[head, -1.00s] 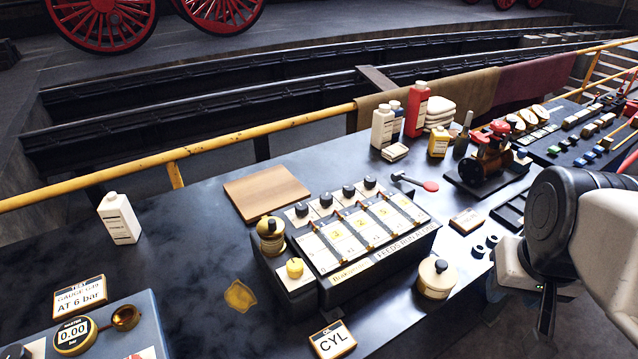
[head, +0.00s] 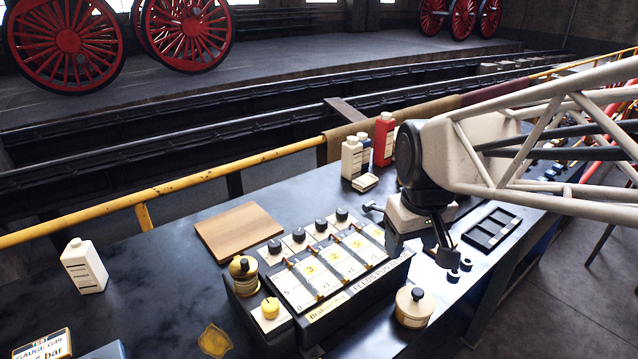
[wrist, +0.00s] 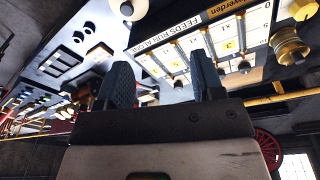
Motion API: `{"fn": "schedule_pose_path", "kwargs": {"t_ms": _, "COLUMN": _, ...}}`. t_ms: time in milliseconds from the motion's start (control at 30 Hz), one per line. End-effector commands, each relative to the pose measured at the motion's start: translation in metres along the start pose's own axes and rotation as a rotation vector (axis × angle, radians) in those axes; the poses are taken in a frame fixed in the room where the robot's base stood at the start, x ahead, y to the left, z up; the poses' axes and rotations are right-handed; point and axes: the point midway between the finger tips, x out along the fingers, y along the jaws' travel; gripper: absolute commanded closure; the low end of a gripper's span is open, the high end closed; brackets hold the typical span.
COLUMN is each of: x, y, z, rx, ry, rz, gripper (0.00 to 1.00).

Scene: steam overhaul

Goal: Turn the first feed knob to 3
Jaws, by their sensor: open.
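The feed box (head: 335,308), marked FEEDS RUN, sits on the dark bench. Its sloped face carries a row of white and yellow cards. Black knobs stand along its back edge: the leftmost (head: 275,246), then others (head: 299,235), (head: 322,225) and (head: 342,215). I cannot read their settings or tell which is called first. My gripper (head: 444,250) is open and empty, right of the box and apart from the knobs. In the wrist view its two fingers (wrist: 163,80) are spread, with the box's face (wrist: 225,38) upside down beyond them.
A brass-topped pot (head: 243,275) and yellow knob (head: 270,308) adjoin the box's left end. A cream lidded pot (head: 412,307) stands at its front right. A wooden board (head: 239,232) lies behind left; bottles (head: 352,157) stand behind. A yellow rail (head: 250,152) runs along the back.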

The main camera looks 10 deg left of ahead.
Motion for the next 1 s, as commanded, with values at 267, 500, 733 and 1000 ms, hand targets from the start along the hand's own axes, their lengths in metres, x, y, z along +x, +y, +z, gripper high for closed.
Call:
{"fn": "schedule_pose_path", "kwargs": {"t_ms": 267, "x": 0.016, "y": -0.038, "z": -0.068, "rx": -0.194, "ry": -0.035, "rz": -0.023, "gripper": 0.39}}
{"fn": "schedule_pose_path", "kwargs": {"t_ms": 500, "x": 0.035, "y": -0.081, "z": -0.122, "rx": -0.36, "ry": -0.063, "rz": -0.043, "gripper": 0.39}}
{"fn": "schedule_pose_path", "kwargs": {"t_ms": 733, "x": 0.059, "y": -0.131, "z": -0.168, "rx": -0.52, "ry": -0.089, "rz": -0.061, "gripper": 0.39}}
{"fn": "schedule_pose_path", "kwargs": {"t_ms": 1000, "x": 0.086, "y": -0.186, "z": -0.207, "rx": -0.673, "ry": -0.113, "rz": -0.078, "gripper": 0.39}}
